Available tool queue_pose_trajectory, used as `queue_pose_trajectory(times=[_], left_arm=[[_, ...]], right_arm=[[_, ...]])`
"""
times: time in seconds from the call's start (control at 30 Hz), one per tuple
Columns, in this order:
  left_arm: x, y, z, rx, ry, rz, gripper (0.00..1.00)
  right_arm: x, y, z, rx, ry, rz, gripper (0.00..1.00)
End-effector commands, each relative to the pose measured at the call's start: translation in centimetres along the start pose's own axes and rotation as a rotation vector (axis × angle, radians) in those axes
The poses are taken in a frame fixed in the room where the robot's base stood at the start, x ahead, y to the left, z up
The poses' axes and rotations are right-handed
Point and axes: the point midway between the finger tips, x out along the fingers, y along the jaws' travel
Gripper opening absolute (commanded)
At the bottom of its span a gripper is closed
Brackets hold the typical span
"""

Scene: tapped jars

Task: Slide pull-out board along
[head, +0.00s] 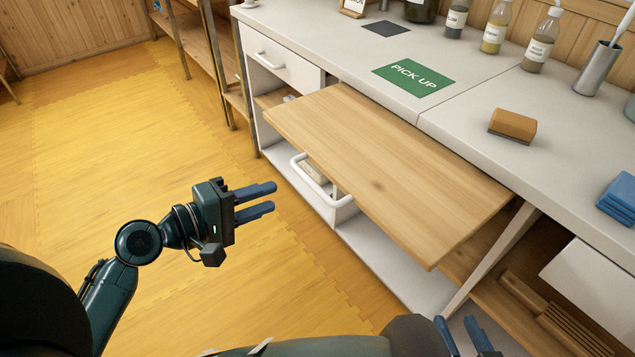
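The wooden pull-out board (385,172) sticks out from under the white counter, over the cabinet's open front. My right gripper (462,338) is at the bottom edge, below the board's near corner. Its two blue fingers are parted, and its lower part is cut off by the frame.
On the counter (470,125) are a green "PICK UP" mat (413,77), a brown sponge-like block (512,125), several bottles, a metal cup (597,68) and blue cloths (620,195). A closed white drawer (280,62) is at the left. Floor (120,150) to the left is clear.

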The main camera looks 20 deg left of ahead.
Motion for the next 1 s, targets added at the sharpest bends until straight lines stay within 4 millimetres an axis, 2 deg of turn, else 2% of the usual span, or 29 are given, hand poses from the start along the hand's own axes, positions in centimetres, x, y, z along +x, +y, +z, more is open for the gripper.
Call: queue_pose_trajectory(times=[0.3, 0.5, 0.7, 0.93, 1.0], left_arm=[[6.8, 0.1, 0.0, -0.001, 0.001, 0.004, 0.30], [9.7, 0.0, 0.0, 0.000, 0.001, 0.001, 0.30], [10.8, 0.0, 0.0, 0.001, 0.002, 0.000, 0.30], [10.8, 0.0, 0.0, 0.002, 0.002, -0.001, 0.30], [10.8, 0.0, 0.0, 0.002, 0.001, -0.001, 0.26]], right_arm=[[0.1, -0.1, 0.1, 0.002, -0.007, -0.001, 0.36], [0.1, -0.1, 0.1, 0.002, -0.005, -0.001, 0.36], [0.1, -0.1, 0.0, 0.001, -0.001, -0.001, 0.36], [0.1, 0.0, -0.1, 0.001, 0.001, -0.001, 0.36], [0.1, 0.0, -0.1, 0.001, 0.001, -0.001, 0.36]])
